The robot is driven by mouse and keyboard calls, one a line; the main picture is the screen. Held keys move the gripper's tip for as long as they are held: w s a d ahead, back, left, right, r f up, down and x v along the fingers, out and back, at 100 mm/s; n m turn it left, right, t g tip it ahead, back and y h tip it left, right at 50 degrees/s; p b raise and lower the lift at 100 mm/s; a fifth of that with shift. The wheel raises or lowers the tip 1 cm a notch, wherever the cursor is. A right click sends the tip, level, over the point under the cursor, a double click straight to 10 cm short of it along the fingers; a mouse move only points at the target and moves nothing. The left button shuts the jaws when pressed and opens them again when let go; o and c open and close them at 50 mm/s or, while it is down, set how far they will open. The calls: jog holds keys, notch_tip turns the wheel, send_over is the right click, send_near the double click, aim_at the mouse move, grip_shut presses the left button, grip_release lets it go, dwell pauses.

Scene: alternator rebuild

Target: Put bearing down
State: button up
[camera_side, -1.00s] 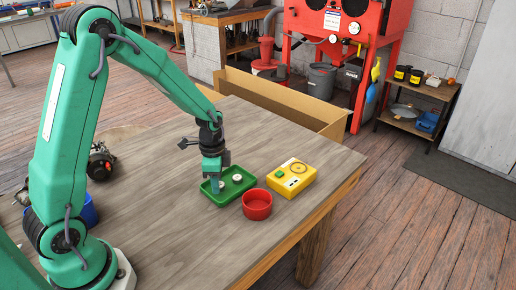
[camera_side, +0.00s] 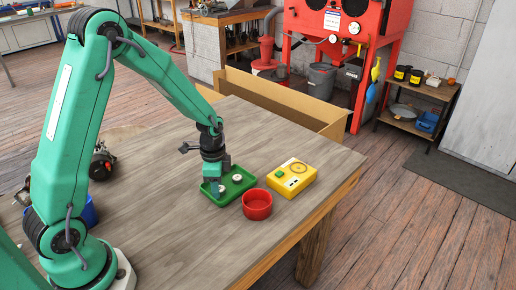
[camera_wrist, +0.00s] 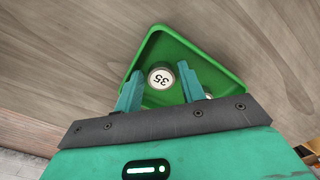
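The green tray (camera_side: 241,196) lies on the table, with its raised rim (camera_wrist: 215,66) showing in the wrist view. My gripper (camera_side: 216,196) reaches down into the tray's left part. In the wrist view my gripper (camera_wrist: 160,72) has its two fingers on either side of a round bearing (camera_wrist: 160,78) marked 35. It appears shut on this bearing, low in the tray; whether the bearing touches the tray floor is unclear. A second bearing (camera_side: 237,178) sits in the tray to the right, mostly hidden behind a finger in the wrist view.
A red round bowl (camera_side: 257,204) stands just in front of the tray. A yellow box (camera_side: 291,180) with a green button is to the right. An empty wooden crate wall (camera_side: 270,92) runs behind the table.

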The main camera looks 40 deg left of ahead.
jog(key=shift+r, duration=0.15)
notch_tip(320, 180, up, 12)
dwell(0.7)
jog(key=shift+r, duration=0.1)
dwell(0.4)
jog(key=s+d+r+n+t, duration=0.2)
jog(key=s+r+n, duration=0.2)
jog(key=s, duration=0.4)
jog(key=s+d+r+n+t, duration=0.3)
jog(key=s+r+n, duration=0.2)
jog(key=s+r, duration=0.2)
jog(key=shift+s+r+t, duration=0.25)
jog(key=shift+s+t, duration=0.05)
jog(key=shift+s, duration=0.5)
dwell(0.8)
